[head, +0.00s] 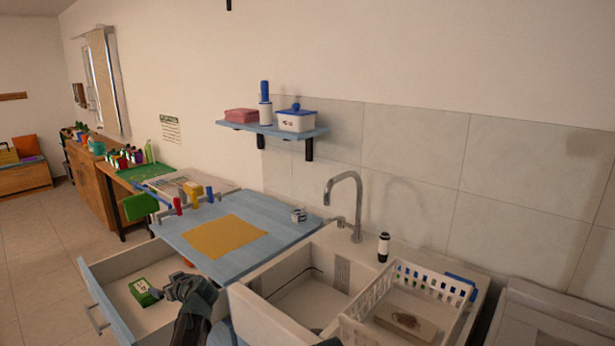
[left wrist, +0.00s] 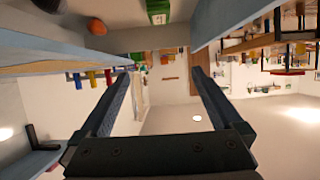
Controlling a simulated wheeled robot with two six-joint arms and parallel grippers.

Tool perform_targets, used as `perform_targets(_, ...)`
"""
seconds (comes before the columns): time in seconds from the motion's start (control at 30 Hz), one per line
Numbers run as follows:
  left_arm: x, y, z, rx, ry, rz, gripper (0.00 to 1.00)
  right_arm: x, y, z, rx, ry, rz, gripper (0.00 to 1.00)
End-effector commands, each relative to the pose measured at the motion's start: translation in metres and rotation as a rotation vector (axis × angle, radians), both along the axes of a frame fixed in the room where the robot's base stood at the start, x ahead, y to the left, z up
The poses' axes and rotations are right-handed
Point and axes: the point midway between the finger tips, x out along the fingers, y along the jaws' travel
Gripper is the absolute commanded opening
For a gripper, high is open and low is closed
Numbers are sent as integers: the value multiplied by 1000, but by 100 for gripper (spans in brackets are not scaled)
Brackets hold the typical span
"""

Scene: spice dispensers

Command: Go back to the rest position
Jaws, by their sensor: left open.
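My left gripper (head: 172,288) is over the open drawer (head: 104,262), beside the blue counter. Its two fingers are apart with nothing between them in the left wrist view (left wrist: 160,74). A green box with a white label (head: 144,291) lies in the drawer, just left of the gripper. This green box also shows at the top of the left wrist view (left wrist: 158,10).
Floor left of the drawer is clear.

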Motion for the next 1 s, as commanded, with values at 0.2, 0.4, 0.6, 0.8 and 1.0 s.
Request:
perform_targets(0.2,-13,-24,-21,-19,73,-20,100,0,0,-9,0,0,0,45)
perform_targets(0.4,-31,-55,-46,-44,174,-55,100,0,0,-18,0,0,0,45)
perform_targets(0.6,-63,-105,-87,-84,341,-132,100,0,0,-33,0,0,0,45)
perform_targets(0.8,-124,-184,-146,-145,614,-306,100,0,0,-57,0,0,0,45)
perform_targets(1.0,-195,-259,-191,-200,895,-547,100,0,0,-75,0,0,1,45)
